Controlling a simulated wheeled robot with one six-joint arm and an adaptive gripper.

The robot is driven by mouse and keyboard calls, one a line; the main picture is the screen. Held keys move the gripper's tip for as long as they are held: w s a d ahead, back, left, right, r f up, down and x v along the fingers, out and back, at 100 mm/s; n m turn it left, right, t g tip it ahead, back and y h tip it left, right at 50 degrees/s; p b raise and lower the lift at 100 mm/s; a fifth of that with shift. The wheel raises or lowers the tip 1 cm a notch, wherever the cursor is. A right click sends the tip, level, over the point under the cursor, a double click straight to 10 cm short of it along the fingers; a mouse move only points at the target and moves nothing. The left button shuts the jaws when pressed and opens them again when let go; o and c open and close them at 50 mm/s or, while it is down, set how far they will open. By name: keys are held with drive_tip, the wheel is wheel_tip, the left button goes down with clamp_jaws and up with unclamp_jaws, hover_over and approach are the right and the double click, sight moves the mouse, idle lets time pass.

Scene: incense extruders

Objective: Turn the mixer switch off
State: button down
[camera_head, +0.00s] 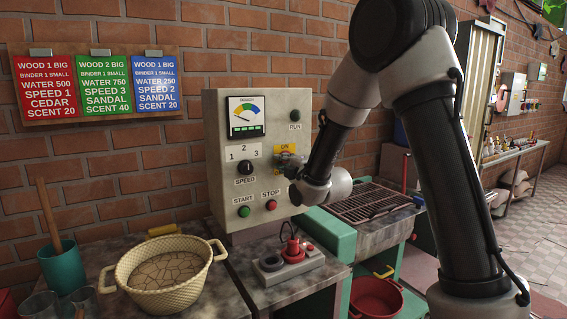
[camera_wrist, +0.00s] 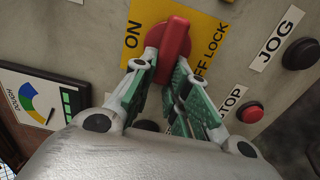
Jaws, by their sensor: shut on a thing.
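The mixer switch is a red rotary handle (camera_wrist: 172,42) on a yellow plate (camera_wrist: 201,17) marked ON and OFF LOCK, seen close up in the wrist view. The plate also shows on the grey control panel (camera_head: 220,190) in the head view, where my gripper hides most of the switch. My gripper (camera_wrist: 166,72) is shut on the red handle, with a green-padded finger on each side of it. In the head view my gripper (camera_head: 289,163) is up against the panel at the yellow plate. The handle's exact angle is hard to tell.
The panel also has a gauge (camera_head: 246,116), a speed knob (camera_head: 245,167), a green start button (camera_head: 244,211) and a red stop button (camera_head: 271,205).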

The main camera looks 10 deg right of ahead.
drive_tip(key=shift+f, duration=0.1)
drive_tip(key=c, duration=1.4)
unclamp_jaws()
drive_tip(key=shift+s, duration=0.1)
drive_tip(key=v, duration=0.7)
drive_tip(key=shift+s, duration=0.15)
